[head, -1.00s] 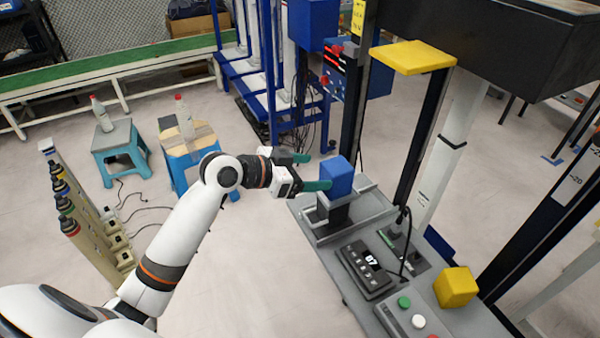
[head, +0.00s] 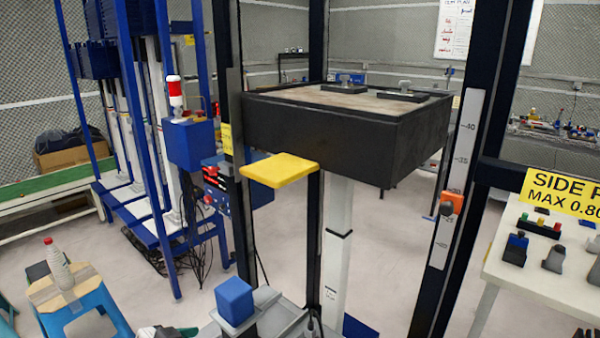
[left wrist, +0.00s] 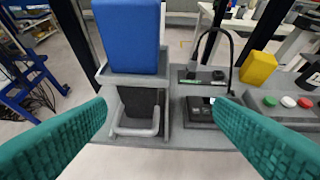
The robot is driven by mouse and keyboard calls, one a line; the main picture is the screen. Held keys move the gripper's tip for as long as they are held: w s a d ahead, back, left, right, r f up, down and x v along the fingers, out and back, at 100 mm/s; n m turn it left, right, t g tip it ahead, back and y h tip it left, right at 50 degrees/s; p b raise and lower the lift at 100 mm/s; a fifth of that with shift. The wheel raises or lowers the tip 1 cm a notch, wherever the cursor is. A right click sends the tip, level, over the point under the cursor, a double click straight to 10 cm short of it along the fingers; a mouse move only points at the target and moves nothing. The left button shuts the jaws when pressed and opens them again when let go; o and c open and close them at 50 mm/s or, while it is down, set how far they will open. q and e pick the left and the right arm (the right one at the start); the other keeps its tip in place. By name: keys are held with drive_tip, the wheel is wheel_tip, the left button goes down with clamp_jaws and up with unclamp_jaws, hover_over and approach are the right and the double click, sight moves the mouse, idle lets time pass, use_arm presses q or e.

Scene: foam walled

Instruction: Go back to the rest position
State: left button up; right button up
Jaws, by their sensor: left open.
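A blue block (head: 234,300) sits on a grey fixture (head: 268,318) at the bottom of the head view. In the left wrist view the block (left wrist: 127,36) stands upright on the fixture (left wrist: 163,70), in front of my left gripper. My left gripper (left wrist: 160,108) is open, with its two green fingers wide apart and nothing between them. In the head view only a bit of a green fingertip and the gripper show at the bottom edge, left of the block. My right gripper is not in view.
A yellow block (left wrist: 258,68) and a button box (left wrist: 287,103) stand right of the fixture. A black-sided platform (head: 330,135) with a yellow plate (head: 279,170) hangs between dark posts above. A bottle stands on a blue stool (head: 85,310) at left.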

use_arm(q)
drive_tip(key=s+f+n+g+y, duration=0.3)
drive_tip(key=s+f, duration=0.4)
drive_tip(key=s, duration=0.4)
drive_tip(key=s+f+n+g+y, duration=0.2)
drive_tip(key=s+f+g+y, duration=0.15)
drive_tip(key=s+f, duration=0.8)
drive_tip(key=f, duration=1)
drive_tip(key=s+f, duration=0.2)
drive_tip(key=f, duration=1)
drive_tip(key=s+a+f+g, duration=0.1)
drive_tip(key=s+a+f, duration=0.1)
drive_tip(key=s+f, duration=1.2)
drive_tip(key=shift+s+f+m+g, duration=0.3)
drive_tip(key=shift+s+g, duration=0.05)
drive_tip(key=shift+s, duration=0.4)
drive_tip(key=shift+a, duration=0.1)
